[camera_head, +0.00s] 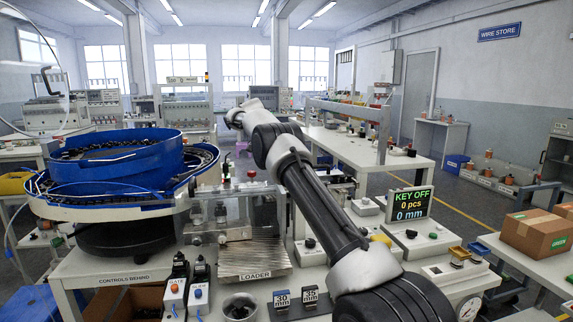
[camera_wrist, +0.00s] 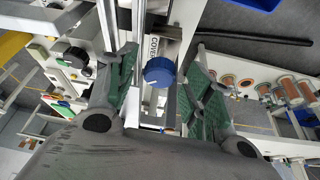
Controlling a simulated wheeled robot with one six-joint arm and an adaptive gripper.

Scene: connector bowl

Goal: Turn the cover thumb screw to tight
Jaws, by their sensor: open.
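The cover thumb screw is a blue ribbed knob (camera_wrist: 160,72) in the middle of the wrist view, below a white label reading COVER (camera_wrist: 155,47). My gripper (camera_wrist: 163,80) is open, with its green-padded fingers to the left and right of the knob. I see gaps between the knob and both fingers, so it is not gripped. How far the fingers reach along the knob is hard to tell. In the head view my arm crosses the middle of the picture, and I cannot make out the knob or my fingers there.
A blue bowl feeder (camera_head: 118,160) stands at the left. A display (camera_head: 411,203) reads KEY OFF, 0 pcs, 0 mm. A cardboard box (camera_head: 538,233) sits at the right. Metal rods (camera_wrist: 138,25) run close beside the knob in the wrist view.

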